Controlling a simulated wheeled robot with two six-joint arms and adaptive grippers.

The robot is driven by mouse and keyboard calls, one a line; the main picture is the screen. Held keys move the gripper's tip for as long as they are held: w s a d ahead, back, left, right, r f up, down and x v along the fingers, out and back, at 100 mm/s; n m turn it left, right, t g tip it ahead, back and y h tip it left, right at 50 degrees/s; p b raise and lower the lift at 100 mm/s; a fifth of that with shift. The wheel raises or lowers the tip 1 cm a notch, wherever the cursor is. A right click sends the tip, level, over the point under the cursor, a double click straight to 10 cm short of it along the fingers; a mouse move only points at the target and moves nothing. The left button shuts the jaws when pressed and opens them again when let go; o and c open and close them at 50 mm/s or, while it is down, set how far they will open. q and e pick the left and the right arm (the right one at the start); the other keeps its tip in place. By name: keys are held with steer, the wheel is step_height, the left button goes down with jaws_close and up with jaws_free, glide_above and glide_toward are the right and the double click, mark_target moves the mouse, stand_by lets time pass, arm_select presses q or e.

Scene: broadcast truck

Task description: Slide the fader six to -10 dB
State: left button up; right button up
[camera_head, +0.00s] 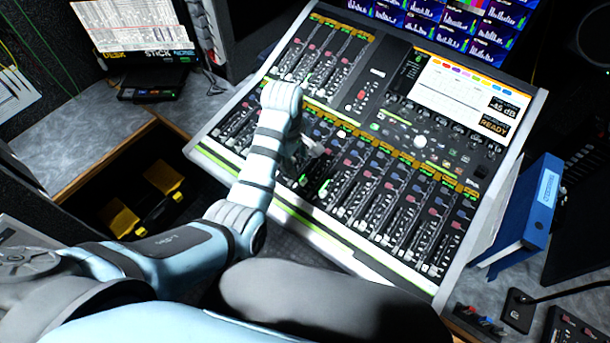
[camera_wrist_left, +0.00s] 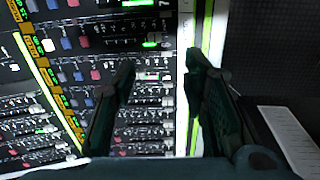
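The mixing console (camera_head: 205,143) fills the middle of the head view, with rows of fader strips sloping across it. My left gripper (camera_head: 308,168) hangs over the lower bank of faders, its fingers partly blended into the dark strips. In the left wrist view its two dark fingers (camera_wrist_left: 158,66) stand apart with a gap between them. I cannot read which strip is fader six. Contact with a cap cannot be told.
A blue binder (camera_head: 541,205) stands right of the console. A yellow-and-black case (camera_head: 145,205) lies low at left. A gooseneck microphone base (camera_head: 520,310) is at lower right.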

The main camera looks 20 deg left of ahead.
arm_select(q)
steer(key=r, duration=0.1)
glide_toward(304, 182)
steer(key=f+b, duration=0.1)
steer(key=f, duration=0.2)
steer(key=w+f+b, duration=0.1)
steer(key=f, duration=0.1)
steer(key=f+b, duration=0.2)
steer(key=f, duration=0.1)
steer(key=shift+w+d+f, duration=0.25)
steer(key=shift+f, duration=0.05)
steer(key=shift+s+r, duration=0.1)
jaws_close()
